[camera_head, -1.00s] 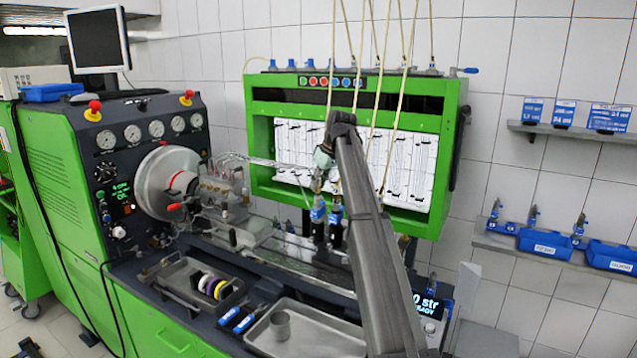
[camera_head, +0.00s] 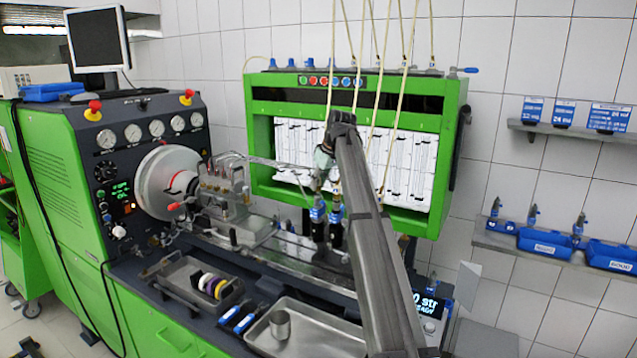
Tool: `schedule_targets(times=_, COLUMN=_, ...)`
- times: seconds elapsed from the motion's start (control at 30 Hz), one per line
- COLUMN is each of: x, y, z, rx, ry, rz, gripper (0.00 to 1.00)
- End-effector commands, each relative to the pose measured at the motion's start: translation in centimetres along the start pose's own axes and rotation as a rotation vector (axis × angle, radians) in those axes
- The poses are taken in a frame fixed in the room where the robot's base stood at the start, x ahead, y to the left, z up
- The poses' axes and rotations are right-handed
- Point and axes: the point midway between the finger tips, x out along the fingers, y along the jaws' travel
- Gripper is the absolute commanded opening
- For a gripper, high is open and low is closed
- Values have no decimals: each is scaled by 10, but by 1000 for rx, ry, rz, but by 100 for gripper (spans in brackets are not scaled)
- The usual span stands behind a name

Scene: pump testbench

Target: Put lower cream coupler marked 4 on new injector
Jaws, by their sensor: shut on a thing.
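My gripper (camera_head: 320,182) is at the end of the grey arm that crosses the middle of the view, above the blue-and-black injectors on the bench. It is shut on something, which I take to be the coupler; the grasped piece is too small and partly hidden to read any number. Two injectors stand upright below it, one (camera_head: 317,226) on the left and one (camera_head: 336,228) on the right. Their tops are close to my gripper. Whether the held piece touches an injector cannot be told.
A tray (camera_head: 172,272) holds several coloured rings. A second tray (camera_head: 345,345) holds a metal cup (camera_head: 280,325). Blue parts (camera_head: 238,320) lie between them. The green cabinet (camera_head: 262,150) stands behind, with hoses hanging close to my arm. Wall shelves with blue bins (camera_head: 545,243) are at the right.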

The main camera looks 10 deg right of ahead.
Motion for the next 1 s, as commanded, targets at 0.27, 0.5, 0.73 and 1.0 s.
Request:
schedule_targets(times=0.27, x=3, y=0, z=1, rx=0, ry=0, rz=0, gripper=0)
schedule_targets(times=0.5, x=7, y=0, z=3, rx=0, ry=0, rz=0, gripper=0)
schedule_targets(times=0.73, x=10, y=0, z=5, rx=0, ry=0, rz=0, gripper=0)
schedule_targets(times=1.0, x=10, y=0, z=4, rx=0, ry=0, rz=0, gripper=34)
